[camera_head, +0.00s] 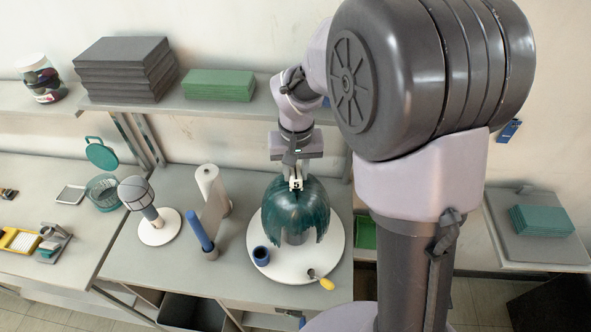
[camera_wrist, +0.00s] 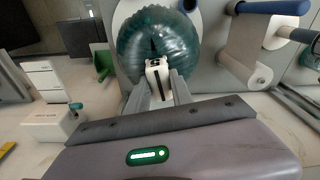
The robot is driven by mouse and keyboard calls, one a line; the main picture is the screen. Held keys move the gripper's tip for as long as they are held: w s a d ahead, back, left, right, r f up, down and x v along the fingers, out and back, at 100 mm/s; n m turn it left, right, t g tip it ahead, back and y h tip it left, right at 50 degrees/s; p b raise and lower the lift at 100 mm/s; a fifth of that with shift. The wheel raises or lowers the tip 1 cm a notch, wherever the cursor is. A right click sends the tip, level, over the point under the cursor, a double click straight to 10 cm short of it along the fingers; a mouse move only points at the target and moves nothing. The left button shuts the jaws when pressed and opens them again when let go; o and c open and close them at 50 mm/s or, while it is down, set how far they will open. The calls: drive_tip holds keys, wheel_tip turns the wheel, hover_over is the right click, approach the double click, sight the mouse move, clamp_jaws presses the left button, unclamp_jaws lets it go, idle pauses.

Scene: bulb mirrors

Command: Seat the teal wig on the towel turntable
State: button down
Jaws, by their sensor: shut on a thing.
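The teal wig (camera_head: 296,208) hangs dome-up over the large white round turntable (camera_head: 258,232), with a grey form partly showing beneath it. I cannot tell whether the wig rests on that form or is held just above it. My gripper (camera_head: 296,182) is at the wig's crown, pointing down, shut on a small pale piece at its top. In the wrist view the wig (camera_wrist: 150,40) fills the space beyond the fingers (camera_wrist: 158,82), with the pale piece (camera_wrist: 156,68) between them. Which turntable is the towel one is not clear from the pictures.
A shelf runs behind.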

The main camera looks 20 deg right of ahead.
drive_tip(key=shift+f, duration=0.35)
drive_tip(key=c, duration=1.1)
unclamp_jaws()
drive_tip(key=shift+o, duration=0.2)
drive_tip(key=shift+r, duration=0.1)
wheel_tip(320, 180, up, 7)
drive_tip(key=p, duration=0.5)
drive_tip(key=shift+r, duration=0.1)
